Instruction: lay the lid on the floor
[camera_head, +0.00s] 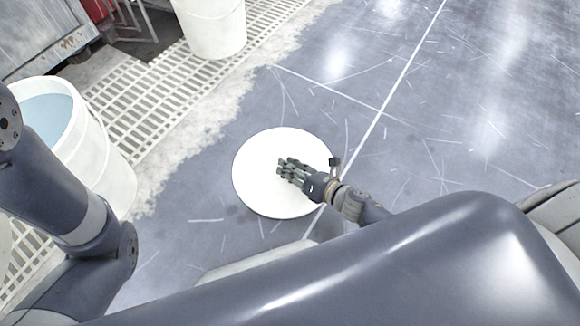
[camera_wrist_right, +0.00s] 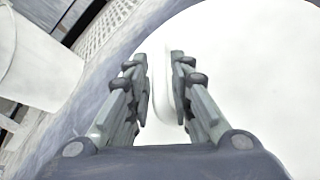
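The lid (camera_head: 258,185) is a round white disc over the grey floor in the middle of the head view. It looks flat and on or close to the floor; I cannot tell whether a small gap is left beneath it. My right gripper (camera_head: 282,170) is over the middle of the lid. In the right wrist view the two fingers (camera_wrist_right: 160,62) stand apart, one on each side of a thin white raised handle (camera_wrist_right: 161,95) on the lid (camera_wrist_right: 245,70). A gap shows between the left finger and the handle. My left gripper is out of view.
A white bucket with bluish contents (camera_head: 100,150) stands at the left, partly behind my left arm. Another white bucket (camera_head: 215,30) stands at the top on a pale floor grating (camera_head: 150,90). The grey floor (camera_head: 450,110) to the right is clear, with white lines and scratches.

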